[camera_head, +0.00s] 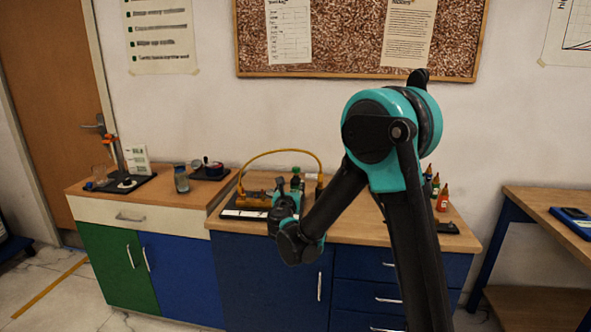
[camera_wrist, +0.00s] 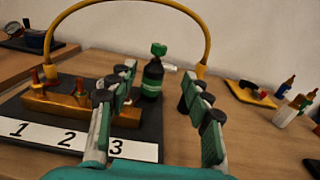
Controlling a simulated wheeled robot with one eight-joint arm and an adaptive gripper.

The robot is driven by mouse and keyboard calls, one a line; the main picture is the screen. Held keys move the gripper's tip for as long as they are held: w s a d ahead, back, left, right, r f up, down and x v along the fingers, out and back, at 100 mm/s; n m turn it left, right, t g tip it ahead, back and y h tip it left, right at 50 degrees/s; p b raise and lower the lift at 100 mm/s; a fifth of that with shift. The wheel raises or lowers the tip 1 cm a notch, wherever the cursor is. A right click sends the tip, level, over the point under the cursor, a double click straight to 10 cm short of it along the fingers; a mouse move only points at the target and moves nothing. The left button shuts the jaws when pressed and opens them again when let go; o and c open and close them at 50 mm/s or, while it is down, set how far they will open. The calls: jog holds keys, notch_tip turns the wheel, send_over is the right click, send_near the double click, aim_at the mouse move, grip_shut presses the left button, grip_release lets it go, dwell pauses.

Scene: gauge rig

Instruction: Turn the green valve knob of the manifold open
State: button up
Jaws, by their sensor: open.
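In the wrist view the brass manifold block (camera_wrist: 68,107) sits on a dark base plate behind a white strip marked 1, 2, 3. Two red knobs (camera_wrist: 36,80) (camera_wrist: 80,88) stand over 1 and 2. The spot over 3 is mostly hidden behind my left finger, so I cannot tell the knob there. A dark bottle-shaped item (camera_wrist: 152,80) with a green top (camera_wrist: 159,49) stands upright behind the block; whether it belongs to the manifold is unclear. My gripper (camera_wrist: 158,77) is open, its fingers either side of this item in the picture. In the head view my gripper (camera_head: 289,188) hides part of the manifold (camera_head: 250,201).
A yellow hose (camera_wrist: 140,4) arches over the manifold. Small bottles (camera_wrist: 291,108) and a yellow tray (camera_wrist: 250,94) stand on the right. A gauge (camera_wrist: 13,29) stands at far left. Bare worktop (camera_wrist: 235,130) shows right of my gripper.

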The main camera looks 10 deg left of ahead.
aim_at(299, 170)
jog(key=w, duration=1.6)
jog(key=shift+w+a, duration=0.25)
jog(key=shift+w, duration=0.05)
jog(key=shift+c, duration=0.2)
grip_shut()
jog(key=shift+d+n+y, duration=0.1)
jog(key=shift+n+y, duration=0.3)
jog(key=shift+y, duration=0.2)
jog(key=n+y, duration=0.2)
jog(key=y, duration=0.2)
jog(key=shift+d+n+g, duration=0.1)
jog(key=shift+n+g, duration=0.2)
jog(key=shift+g, duration=0.1)
jog(key=n+g+y, duration=0.2)
jog(key=y, duration=0.1)
jog(key=n+g+y, duration=0.2)
jog(key=n+y, duration=0.1)
jog(key=y, duration=0.1)
jog(key=shift+a+n+g+y, duration=0.2)
jog(key=shift+n+g+y, duration=0.1)
jog(key=shift+n+g, duration=0.15)
